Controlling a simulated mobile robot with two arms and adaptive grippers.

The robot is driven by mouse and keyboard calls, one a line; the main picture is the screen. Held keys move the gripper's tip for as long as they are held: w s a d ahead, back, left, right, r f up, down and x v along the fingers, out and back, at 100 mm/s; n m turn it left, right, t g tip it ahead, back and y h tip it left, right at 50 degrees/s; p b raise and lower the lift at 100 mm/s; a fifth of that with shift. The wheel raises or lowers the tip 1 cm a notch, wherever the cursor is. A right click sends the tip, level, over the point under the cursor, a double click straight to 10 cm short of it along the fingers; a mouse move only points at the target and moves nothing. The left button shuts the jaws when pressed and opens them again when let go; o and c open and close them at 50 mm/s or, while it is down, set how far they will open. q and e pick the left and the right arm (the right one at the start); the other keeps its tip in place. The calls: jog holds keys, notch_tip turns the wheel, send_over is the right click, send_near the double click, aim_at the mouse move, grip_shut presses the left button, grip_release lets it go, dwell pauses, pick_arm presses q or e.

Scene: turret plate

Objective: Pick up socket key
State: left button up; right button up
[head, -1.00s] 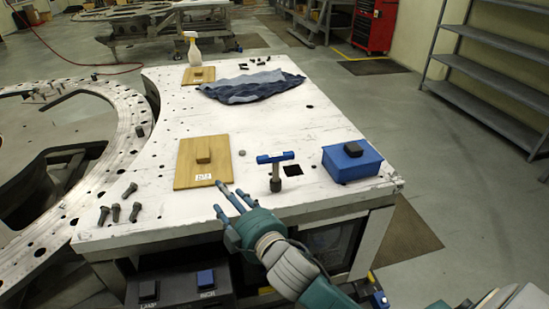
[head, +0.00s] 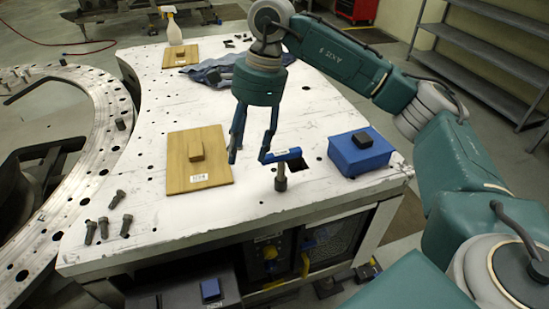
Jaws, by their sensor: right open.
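The socket key (head: 281,156) stands upright on the white table, with a blue T-shaped handle on top and a dark shaft and socket below. My right gripper (head: 249,160) points down just left of it, open and empty. Its right finger overlaps the left end of the blue handle in the picture; I cannot tell if they touch. My left gripper is not in view.
A blue box (head: 357,153) with a black block on top stands right of the key. A wooden board (head: 212,171) lies to the left, with several dark bolts (head: 118,199) farther left. A blue cloth (head: 212,71) and spray bottle (head: 173,28) are behind.

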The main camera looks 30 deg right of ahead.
aim_at(283, 154)
jog(key=d+r+h, duration=0.1)
jog(key=d, duration=0.2)
jog(key=d+h, duration=0.1)
jog(key=d, duration=0.2)
jog(key=d+r, duration=0.1)
jog(key=d, duration=0.2)
jog(key=shift+s+d+r+m+h, duration=0.1)
jog(key=shift+s+r+m+h, duration=0.15)
jog(key=shift+r+m+h, duration=0.15)
notch_tip(283, 154, down, 4)
jog(key=shift+f+p, duration=0.25)
jog(key=shift+p, duration=0.25)
notch_tip(283, 154, down, 5)
jog(key=p, duration=0.2)
jog(key=shift+s+d+r+p, duration=0.1)
jog(key=shift+d+p, duration=0.05)
jog(key=shift+p, duration=0.25)
jog(key=shift+f, duration=0.5)
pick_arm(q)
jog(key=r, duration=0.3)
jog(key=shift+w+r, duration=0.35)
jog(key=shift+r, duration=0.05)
pick_arm(e)
grip_shut()
